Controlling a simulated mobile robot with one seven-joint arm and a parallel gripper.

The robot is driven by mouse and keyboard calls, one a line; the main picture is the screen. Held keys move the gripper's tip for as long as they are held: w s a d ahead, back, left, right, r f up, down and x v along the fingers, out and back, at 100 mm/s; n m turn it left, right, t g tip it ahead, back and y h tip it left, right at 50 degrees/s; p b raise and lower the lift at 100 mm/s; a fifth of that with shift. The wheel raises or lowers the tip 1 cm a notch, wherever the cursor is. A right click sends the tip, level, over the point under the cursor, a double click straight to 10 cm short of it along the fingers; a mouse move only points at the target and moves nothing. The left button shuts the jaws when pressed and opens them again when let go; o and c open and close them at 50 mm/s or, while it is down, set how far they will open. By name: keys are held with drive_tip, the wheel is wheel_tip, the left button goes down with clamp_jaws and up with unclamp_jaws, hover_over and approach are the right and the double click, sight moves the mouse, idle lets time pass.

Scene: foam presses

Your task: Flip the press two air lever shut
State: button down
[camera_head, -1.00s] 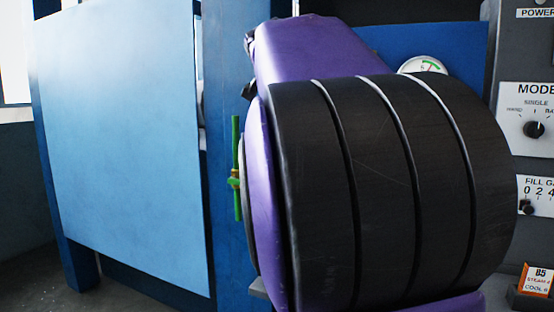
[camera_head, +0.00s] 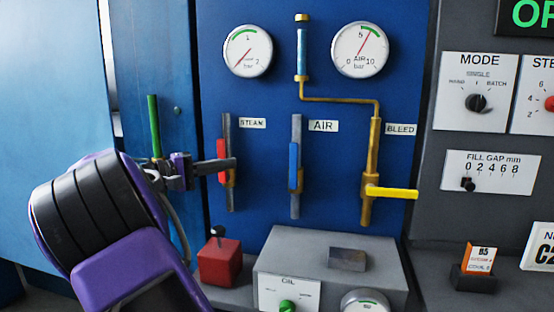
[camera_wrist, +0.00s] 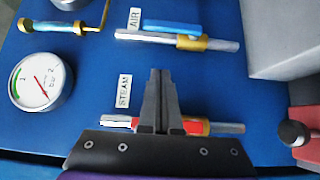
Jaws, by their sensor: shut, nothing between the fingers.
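The blue air lever (camera_head: 294,163) is on a vertical grey pipe, beside the AIR label (camera_head: 323,126), and lies along the pipe. It also shows in the wrist view (camera_wrist: 172,26), lengthwise on its pipe by a brass fitting. My gripper (camera_head: 234,163) is shut and empty, left of the air lever and apart from it, in front of the steam pipe. In the wrist view its closed fingers (camera_wrist: 158,72) point up toward the air pipe and partly cover the red steam lever (camera_wrist: 193,127). No press number is readable near the lever.
The yellow bleed lever (camera_head: 392,193) sticks out right of its brass pipe. Steam (camera_head: 248,50) and air (camera_head: 360,48) gauges sit above. Below are a grey box (camera_head: 335,262) and a red box with a black knob (camera_head: 220,262). The panel between the steam and air pipes is clear.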

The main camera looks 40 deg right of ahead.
approach(294, 166)
drive_tip(key=w+d+r, duration=0.2)
drive_tip(key=w+d, duration=0.2)
drive_tip(key=w, duration=0.1)
drive_tip(key=shift+s+d+b, duration=0.35)
drive_tip(key=shift+s+d, duration=0.2)
drive_tip(key=shift+s, duration=0.3)
drive_tip(key=shift+s+d+b, duration=0.3)
drive_tip(key=shift+s+d, duration=0.3)
drive_tip(key=shift+s, duration=0.3)
drive_tip(key=shift+d+r+p, duration=0.1)
drive_tip(key=shift+r+p, duration=0.05)
drive_tip(key=shift+p, duration=0.15)
